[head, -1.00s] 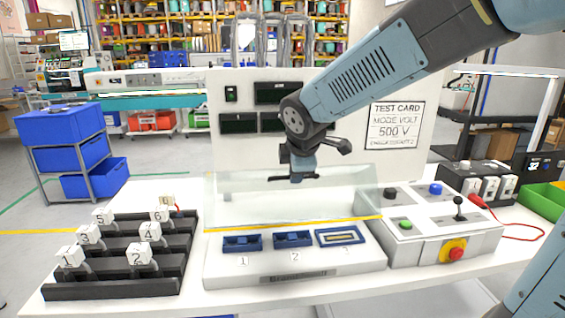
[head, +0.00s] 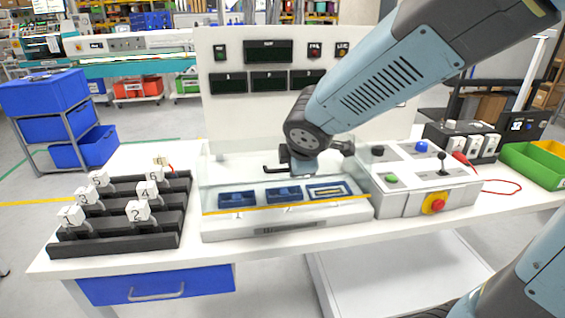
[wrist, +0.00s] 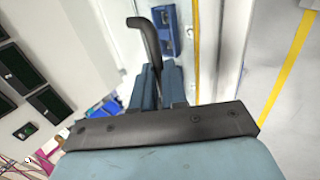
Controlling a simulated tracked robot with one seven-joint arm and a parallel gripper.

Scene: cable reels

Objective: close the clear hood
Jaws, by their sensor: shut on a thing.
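The clear hood (head: 222,177) lies low over the white test fixture, its yellow front edge (head: 285,205) passing in front of the blue sockets (head: 284,194). From here I cannot tell whether the edge touches the base. My gripper (head: 290,170) is above the hood's middle. In the wrist view, my gripper (wrist: 158,72) is shut on a black hooked handle (wrist: 147,40), which runs between the two fingers. The handle also shows in the head view (head: 272,168), sticking out left of my gripper. A blue socket shows past the handle in the wrist view (wrist: 166,30).
A black rack (head: 120,235) with several numbered white blocks stands at left. A control box (head: 425,190) with buttons, a joystick and a red stop knob stands close at right. The upright panel (head: 220,118) rises behind. A green bin (head: 535,165) is far right.

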